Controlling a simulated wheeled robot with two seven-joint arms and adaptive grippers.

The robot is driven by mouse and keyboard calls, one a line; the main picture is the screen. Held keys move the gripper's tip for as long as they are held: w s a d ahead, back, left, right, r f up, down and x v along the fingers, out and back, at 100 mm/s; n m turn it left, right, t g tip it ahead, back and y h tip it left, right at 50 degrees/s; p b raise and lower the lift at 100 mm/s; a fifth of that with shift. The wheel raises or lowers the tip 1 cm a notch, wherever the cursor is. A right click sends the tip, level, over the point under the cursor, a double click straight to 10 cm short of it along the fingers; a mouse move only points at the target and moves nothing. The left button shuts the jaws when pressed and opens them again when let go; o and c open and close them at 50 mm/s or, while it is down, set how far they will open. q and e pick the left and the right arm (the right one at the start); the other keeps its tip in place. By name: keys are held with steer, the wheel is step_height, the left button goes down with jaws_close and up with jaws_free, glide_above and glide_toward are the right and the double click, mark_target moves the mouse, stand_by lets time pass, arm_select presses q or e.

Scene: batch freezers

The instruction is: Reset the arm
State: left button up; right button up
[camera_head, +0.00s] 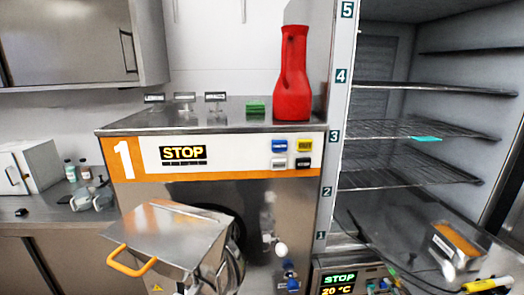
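Neither of my grippers and no part of my arms that I can make out shows in the head view. Their pose and whether they are open or shut are hidden from me. In front of the view stands a steel batch freezer (300,232) marked with a large 1 and a STOP display (183,155). Its steel front door (175,235) with an orange handle (131,263) juts out at the lower left.
A red jug (292,85) and a green block (256,107) stand on the freezer's top. At right is an open cabinet with wire shelves (400,168) holding a small cyan item (426,139). A counter (35,215) with a white box (32,163) is at left.

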steer(key=s+a+f+m+g+y, duration=0.1)
steer(key=s+a+f+g+y, duration=0.1)
steer(key=s+a+f+g, duration=0.45)
steer(key=s+a+f+m+g+y, duration=0.1)
steer(key=s+a+f+m+g, duration=0.15)
steer(key=s+a, duration=0.55)
steer(key=s+d+f+b, duration=0.2)
steer(key=f+b, duration=0.1)
steer(key=f, duration=1.6)
steer(key=s+d+f+b, duration=0.1)
steer(key=d+f+b, duration=0.1)
steer(key=f, duration=1.7)
arm_select(q)
steer(key=w+a+f+b, duration=0.2)
steer(key=a+f+b, duration=0.2)
steer(key=f, duration=0.5)
steer(key=shift+w+a+f+y+b, duration=0.2)
steer(key=shift+a+f+y+b, duration=0.15)
steer(key=shift+a, duration=0.75)
arm_select(e)
steer(key=s+d+f+g, duration=0.1)
steer(key=s+d+f, duration=0.3)
steer(key=s+f, duration=0.6)
steer(key=s+d+f+n, duration=0.1)
steer(key=s+d+f, duration=0.3)
steer(key=s+f, duration=0.7)
step_height(320, 180, down, 4)
steer(key=shift+d+r+g+h, duration=0.1)
steer(key=shift+d+g+h, duration=0.15)
steer(key=shift+g+h, duration=0.15)
